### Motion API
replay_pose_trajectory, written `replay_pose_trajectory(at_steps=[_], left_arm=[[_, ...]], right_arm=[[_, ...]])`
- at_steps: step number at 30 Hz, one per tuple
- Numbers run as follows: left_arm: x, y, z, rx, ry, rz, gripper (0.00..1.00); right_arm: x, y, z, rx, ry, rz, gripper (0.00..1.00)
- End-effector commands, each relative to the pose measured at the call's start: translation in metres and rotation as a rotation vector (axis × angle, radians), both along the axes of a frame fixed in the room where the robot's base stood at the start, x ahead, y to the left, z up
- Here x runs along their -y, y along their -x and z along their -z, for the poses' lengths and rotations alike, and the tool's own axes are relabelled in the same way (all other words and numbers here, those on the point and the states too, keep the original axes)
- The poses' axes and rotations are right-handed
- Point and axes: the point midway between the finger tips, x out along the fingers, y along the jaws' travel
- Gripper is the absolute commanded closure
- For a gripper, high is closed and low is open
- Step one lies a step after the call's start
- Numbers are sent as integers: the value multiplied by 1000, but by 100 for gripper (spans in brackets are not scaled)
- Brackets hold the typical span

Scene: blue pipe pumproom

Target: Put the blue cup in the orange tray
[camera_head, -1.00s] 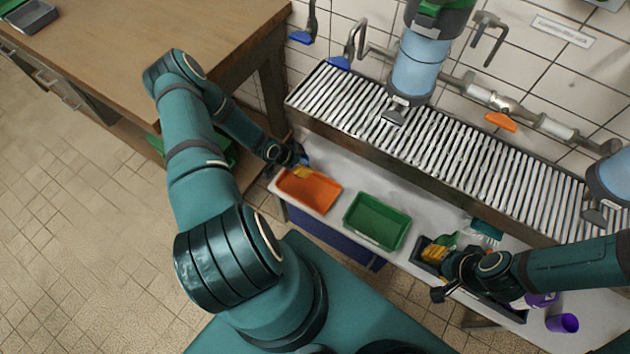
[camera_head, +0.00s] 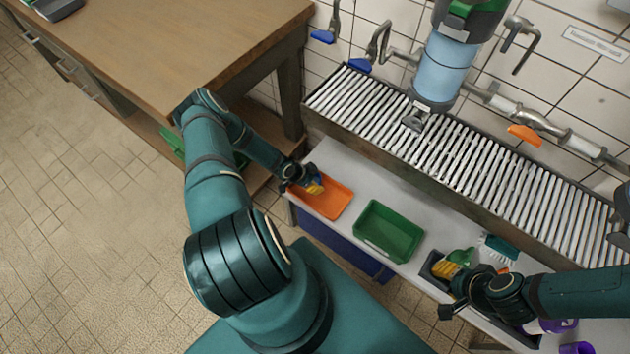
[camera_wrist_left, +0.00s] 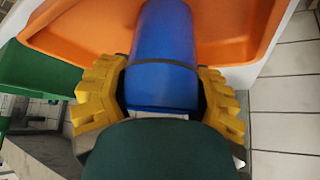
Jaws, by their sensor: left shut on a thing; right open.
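My left gripper (camera_head: 312,185) is over the left end of the orange tray (camera_head: 328,206). In the left wrist view its yellow fingers (camera_wrist_left: 163,100) are shut on the blue cup (camera_wrist_left: 163,58), one on each side. The cup is in front of the orange tray (camera_wrist_left: 230,30) there; I cannot tell whether it touches the tray floor. In the head view the gripper mostly hides the cup. My right gripper (camera_head: 447,292) is open near the dark box at the right of the table.
A green tray (camera_head: 388,231) stands right of the orange tray on the white table (camera_head: 345,158). A dark box (camera_head: 437,262) with yellow and green items lies further right, near a brush (camera_head: 500,247) and purple cup (camera_head: 577,348). A slatted metal rack (camera_head: 450,150) runs behind.

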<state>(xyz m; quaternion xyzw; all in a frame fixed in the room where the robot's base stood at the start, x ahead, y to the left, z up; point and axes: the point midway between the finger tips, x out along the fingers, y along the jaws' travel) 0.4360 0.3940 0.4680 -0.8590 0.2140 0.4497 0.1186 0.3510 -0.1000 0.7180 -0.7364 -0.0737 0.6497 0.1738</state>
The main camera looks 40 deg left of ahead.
Motion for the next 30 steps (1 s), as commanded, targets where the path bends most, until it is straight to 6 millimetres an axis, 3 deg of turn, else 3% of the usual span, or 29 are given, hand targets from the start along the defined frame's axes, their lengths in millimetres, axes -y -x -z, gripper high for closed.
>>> replay_pose_trajectory(at_steps=[6,7,9,23,30], left_arm=[[0,0,4,0,-1,1,85],[0,0,3,0,-1,1,31],[0,0,3,0,-1,1,7],[0,1,-3,0,0,0,7],[-14,24,-42,0,-2,-1,7]], right_arm=[[0,-1,6,2,0,1,60],[0,-1,5,2,0,1,60],[0,-1,4,2,0,1,60],[0,0,-3,0,0,0,60],[0,2,-13,-5,-1,-1,60]])
